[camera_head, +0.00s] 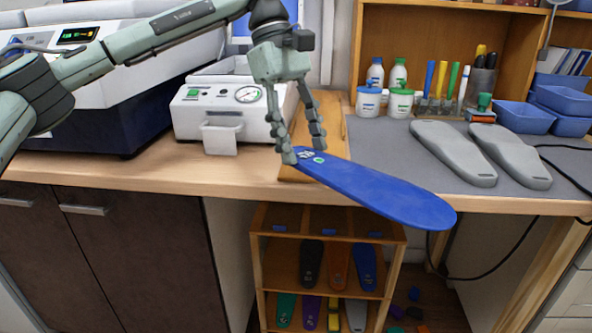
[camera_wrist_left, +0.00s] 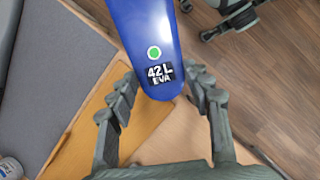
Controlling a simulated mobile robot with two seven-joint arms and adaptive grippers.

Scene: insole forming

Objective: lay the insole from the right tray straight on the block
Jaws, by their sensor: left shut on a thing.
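A long blue insole (camera_head: 385,195) hangs out past the counter's front edge, its heel end in my left gripper (camera_head: 304,153). It slants down to the right. In the left wrist view the insole (camera_wrist_left: 147,30) shows a green dot and a "42L EVA" label, with the left gripper's fingers (camera_wrist_left: 160,88) on either side of its end. Two grey foot-shaped blocks (camera_head: 453,152) (camera_head: 510,155) lie side by side on the grey mat to the right, apart from the insole and bare on top. My right gripper is not in view.
A wooden board (camera_head: 335,133) lies under the gripper, left of the grey mat (camera_head: 375,148). A white device with a gauge (camera_head: 222,115) stands left. Bottles, jars, pens and blue bins (camera_head: 525,117) line the back. A shelf rack (camera_head: 325,228) with other insoles stands below.

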